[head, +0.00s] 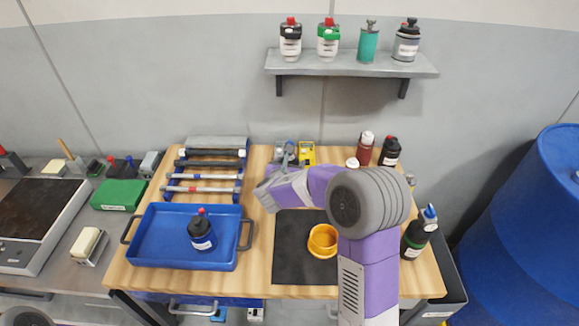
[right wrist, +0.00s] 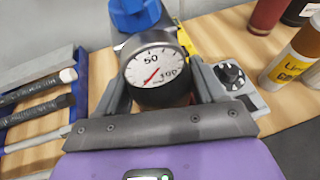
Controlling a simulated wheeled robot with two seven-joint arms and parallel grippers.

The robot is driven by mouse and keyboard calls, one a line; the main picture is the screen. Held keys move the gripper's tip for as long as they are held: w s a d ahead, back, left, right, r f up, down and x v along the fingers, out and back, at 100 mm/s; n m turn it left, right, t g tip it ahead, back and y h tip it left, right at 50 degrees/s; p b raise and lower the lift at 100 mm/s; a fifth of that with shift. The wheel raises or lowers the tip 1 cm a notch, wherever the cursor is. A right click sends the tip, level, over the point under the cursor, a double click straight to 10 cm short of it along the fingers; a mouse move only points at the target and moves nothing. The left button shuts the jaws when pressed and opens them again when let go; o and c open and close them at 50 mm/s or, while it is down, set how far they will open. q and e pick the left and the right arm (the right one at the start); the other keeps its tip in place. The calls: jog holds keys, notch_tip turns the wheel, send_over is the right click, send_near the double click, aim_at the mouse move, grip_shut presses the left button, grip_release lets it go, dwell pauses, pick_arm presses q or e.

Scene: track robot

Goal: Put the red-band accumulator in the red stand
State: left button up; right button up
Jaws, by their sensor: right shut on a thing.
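My right gripper (head: 272,186) is over the back middle of the bench, partly hidden by its own arm in the head view. In the right wrist view its fingers (right wrist: 158,95) are shut on a dark cylindrical thing with a round white gauge (right wrist: 152,67) and a blue cap (right wrist: 136,14). I cannot see a red band on it. I cannot make out a red stand. My left gripper is not in view.
A blue tray (head: 160,240) with a dark bottle (head: 201,232) stands front left. An orange ring-shaped cup (head: 322,241) sits on a black mat (head: 293,262). Bottles (head: 390,152) stand back right. A wall shelf (head: 345,66) holds several containers. A blue drum (head: 530,230) is at right.

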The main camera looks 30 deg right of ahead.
jog(key=shift+r, duration=0.15)
jog(key=shift+f+b, duration=0.2)
jog(key=shift+b, duration=0.1)
jog(key=o, duration=1.6)
jog(key=p+v, duration=0.2)
jog(key=v, duration=1)
jog(key=shift+r, duration=0.15)
